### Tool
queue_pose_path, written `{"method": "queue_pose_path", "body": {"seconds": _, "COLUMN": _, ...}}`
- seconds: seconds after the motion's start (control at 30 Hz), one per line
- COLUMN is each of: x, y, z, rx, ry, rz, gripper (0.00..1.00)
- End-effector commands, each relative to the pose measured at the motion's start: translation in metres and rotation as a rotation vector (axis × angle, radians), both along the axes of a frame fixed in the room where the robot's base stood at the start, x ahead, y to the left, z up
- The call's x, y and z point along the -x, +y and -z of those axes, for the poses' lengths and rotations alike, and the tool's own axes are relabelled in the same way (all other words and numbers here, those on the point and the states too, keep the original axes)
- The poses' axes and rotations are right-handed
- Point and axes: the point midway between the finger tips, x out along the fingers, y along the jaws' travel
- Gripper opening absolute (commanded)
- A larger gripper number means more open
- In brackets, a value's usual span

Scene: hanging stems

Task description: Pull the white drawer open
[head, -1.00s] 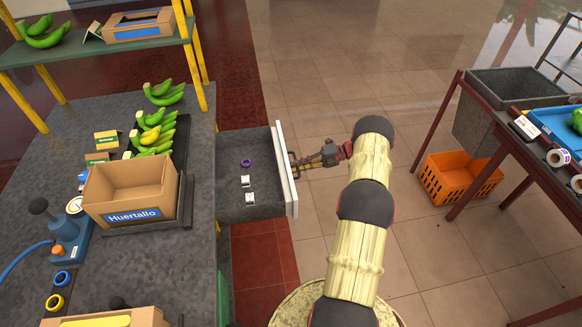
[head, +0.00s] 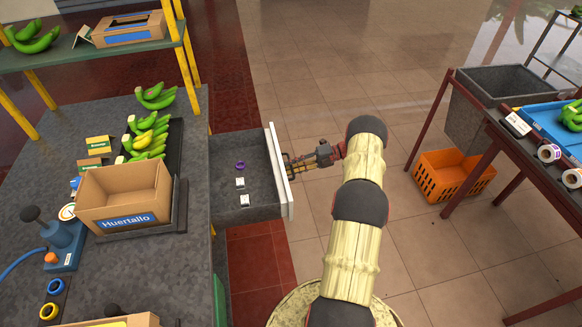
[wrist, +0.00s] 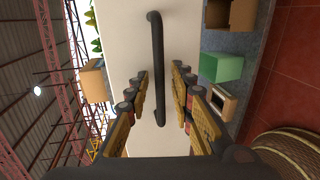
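The white drawer stands pulled well out from the side of the grey workbench. Its white front panel (head: 279,172) faces right in the head view, and its grey inside shows. In the wrist view the panel (wrist: 120,40) fills the middle, with a dark bar handle (wrist: 157,60) across it. My gripper (wrist: 160,80) is open, with a finger on each side of the handle and gaps visible beside it. In the head view my gripper (head: 290,165) is close against the panel; the handle is hard to make out there.
A purple ring (head: 240,166) and two small white items lie in the drawer. A cardboard box (head: 125,198) and green bananas stand on the workbench (head: 190,265). An orange crate (head: 450,178) sits under the right table. Open tiled floor lies between them.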

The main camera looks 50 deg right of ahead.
Motion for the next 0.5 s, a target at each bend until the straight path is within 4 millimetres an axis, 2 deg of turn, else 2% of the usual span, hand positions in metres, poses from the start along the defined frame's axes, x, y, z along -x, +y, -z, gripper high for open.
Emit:
{"method": "queue_pose_path", "body": {"seconds": 0.17, "x": 0.013, "y": -0.020, "z": -0.004, "rx": 0.002, "ry": -0.001, "rz": 0.003, "gripper": 0.23}}
{"method": "queue_pose_path", "body": {"seconds": 0.5, "x": 0.049, "y": -0.074, "z": -0.017, "rx": 0.000, "ry": 0.000, "rz": 0.002, "gripper": 0.23}}
